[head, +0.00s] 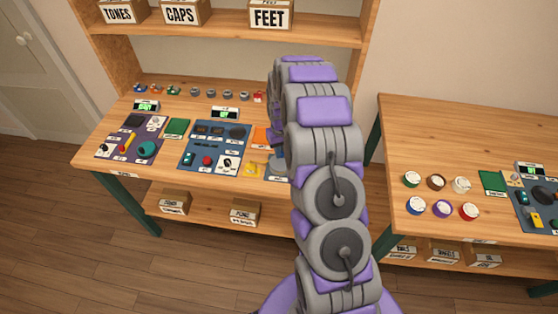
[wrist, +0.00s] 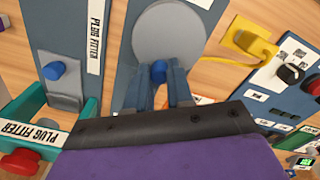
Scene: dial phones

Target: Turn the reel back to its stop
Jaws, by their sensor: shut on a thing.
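A light grey round disc, which looks like the reel (wrist: 170,32), stands on a blue-grey panel in the wrist view. A small blue knob (wrist: 158,71) sits at its lower edge. My gripper (wrist: 160,80) has its two blue-grey fingers on either side of this knob and is shut on it. In the head view my arm covers the gripper and most of this spot; only a grey edge of the disc (head: 277,172) shows beside the arm. The reel's stop cannot be made out.
A plug fitter panel with another blue knob (wrist: 54,70) is left of the disc. A green frame with a red part (wrist: 22,162) is at lower left. A yellow block with a cable (wrist: 250,40) is to the right. A second table (head: 450,120) stands at right.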

